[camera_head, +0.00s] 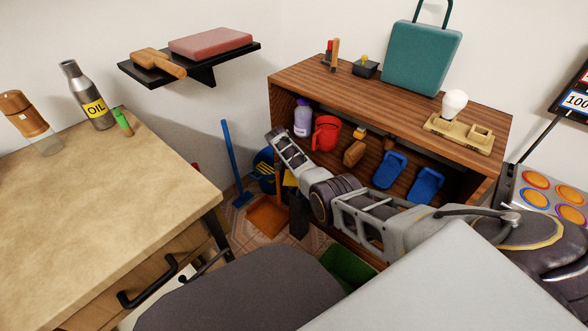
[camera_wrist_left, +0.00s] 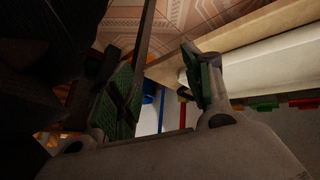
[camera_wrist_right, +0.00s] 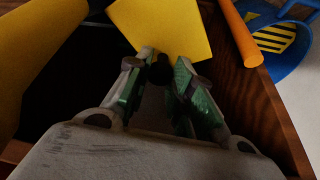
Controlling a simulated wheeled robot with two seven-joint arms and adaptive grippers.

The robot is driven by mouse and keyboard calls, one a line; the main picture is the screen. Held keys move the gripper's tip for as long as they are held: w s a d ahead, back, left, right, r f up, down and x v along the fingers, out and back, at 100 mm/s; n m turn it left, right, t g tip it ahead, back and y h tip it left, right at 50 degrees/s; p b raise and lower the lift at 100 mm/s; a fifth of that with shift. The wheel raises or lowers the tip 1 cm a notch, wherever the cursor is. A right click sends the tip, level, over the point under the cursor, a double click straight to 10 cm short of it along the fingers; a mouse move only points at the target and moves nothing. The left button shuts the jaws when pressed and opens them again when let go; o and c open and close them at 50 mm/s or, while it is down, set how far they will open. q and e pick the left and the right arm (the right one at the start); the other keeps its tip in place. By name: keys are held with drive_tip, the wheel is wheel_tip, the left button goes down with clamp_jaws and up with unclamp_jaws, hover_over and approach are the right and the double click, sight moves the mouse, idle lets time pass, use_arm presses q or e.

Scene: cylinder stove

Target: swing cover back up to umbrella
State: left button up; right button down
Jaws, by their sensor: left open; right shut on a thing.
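My right gripper (camera_wrist_right: 160,78) is shut on a small dark knob-like piece (camera_wrist_right: 160,68) at the lower edge of a flat yellow panel (camera_wrist_right: 165,28). I cannot tell for sure that this panel is the cover. A bit of yellow (camera_head: 290,180) also shows beside my right arm in the head view, where the fingertips are not clearly seen. My left gripper (camera_wrist_left: 165,85) is open and empty in the left wrist view, low near the tiled floor, and hidden in the head view. No umbrella can be made out clearly.
An orange stick (camera_wrist_right: 240,32) and a blue thing with striped marking (camera_wrist_right: 278,45) are right of the panel. The wooden shelf (camera_head: 400,95) stands beside my right arm. A table (camera_head: 90,190), blue broom (camera_head: 233,160) and orange dustpan (camera_head: 268,216) are to the left.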

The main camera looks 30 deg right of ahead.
use_arm(q)
drive_tip(key=shift+w+r, duration=0.2)
use_arm(e)
drive_tip(key=c, duration=1.2)
unclamp_jaws()
drive_tip(key=shift+c, duration=0.2)
use_arm(q)
drive_tip(key=shift+w+r, duration=0.1)
drive_tip(key=shift+w, duration=0.2)
drive_tip(key=shift+s, duration=0.1)
drive_tip(key=shift+s, duration=0.2)
use_arm(e)
drive_tip(key=shift+r, duration=0.1)
drive_tip(key=shift+r, duration=0.1)
